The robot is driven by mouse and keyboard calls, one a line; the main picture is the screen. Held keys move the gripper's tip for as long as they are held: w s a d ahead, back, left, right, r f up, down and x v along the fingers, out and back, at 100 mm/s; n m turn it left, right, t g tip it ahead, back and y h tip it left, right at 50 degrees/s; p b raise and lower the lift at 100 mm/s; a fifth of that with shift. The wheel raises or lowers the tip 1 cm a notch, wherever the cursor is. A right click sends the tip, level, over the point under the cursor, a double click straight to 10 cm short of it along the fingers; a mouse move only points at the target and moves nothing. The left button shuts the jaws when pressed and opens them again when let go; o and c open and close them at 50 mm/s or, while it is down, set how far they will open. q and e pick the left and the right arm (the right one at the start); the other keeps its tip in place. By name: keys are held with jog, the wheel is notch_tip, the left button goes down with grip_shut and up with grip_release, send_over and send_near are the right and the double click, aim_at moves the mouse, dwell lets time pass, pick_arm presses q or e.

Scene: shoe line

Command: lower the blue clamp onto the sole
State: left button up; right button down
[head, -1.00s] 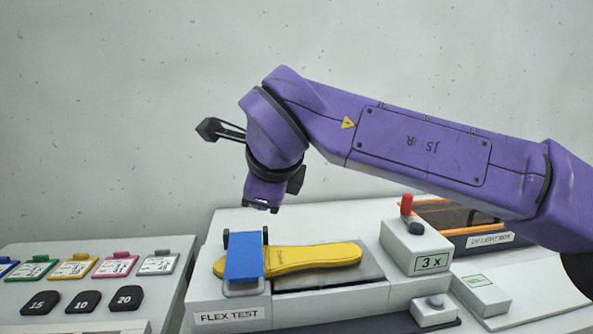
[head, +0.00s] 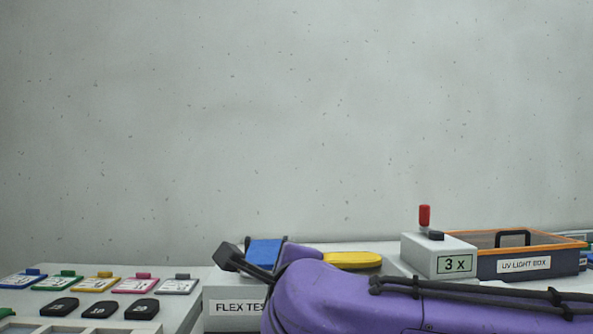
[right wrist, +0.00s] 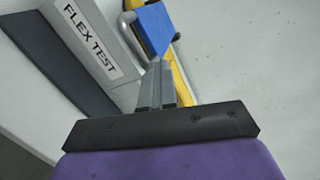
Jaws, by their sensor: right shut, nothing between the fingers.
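The blue clamp (head: 264,252) is a flat blue plate lying across the left end of the yellow sole (head: 352,259) on the flex tester. I cannot tell whether it presses on the sole. The right wrist view shows the clamp (right wrist: 153,27) with its grey loop handle (right wrist: 128,22), and a strip of the sole (right wrist: 181,80) beside it. My right gripper (right wrist: 156,65) is shut and empty, its tips close to the clamp's near edge; contact is unclear. My left gripper is out of view.
A grey counter box (head: 438,257) with a red-topped lever and "3 x" display stands right of the sole. Behind it is the orange-rimmed UV light box (head: 524,265). Coloured tags and black number pieces (head: 98,309) lie on the left table.

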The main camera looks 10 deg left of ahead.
jog(key=shift+f, duration=0.55)
jog(key=shift+s+d+f, duration=0.1)
jog(key=shift+s, duration=0.1)
jog(key=s+d+r+p, duration=0.1)
jog(key=s+d+r, duration=0.1)
jog(key=s, duration=0.3)
jog(key=s+d+r+p, duration=0.2)
jog(key=s+r, duration=0.1)
jog(key=s, duration=0.2)
jog(key=shift+s+d+r, duration=0.2)
jog(key=shift+d, duration=0.15)
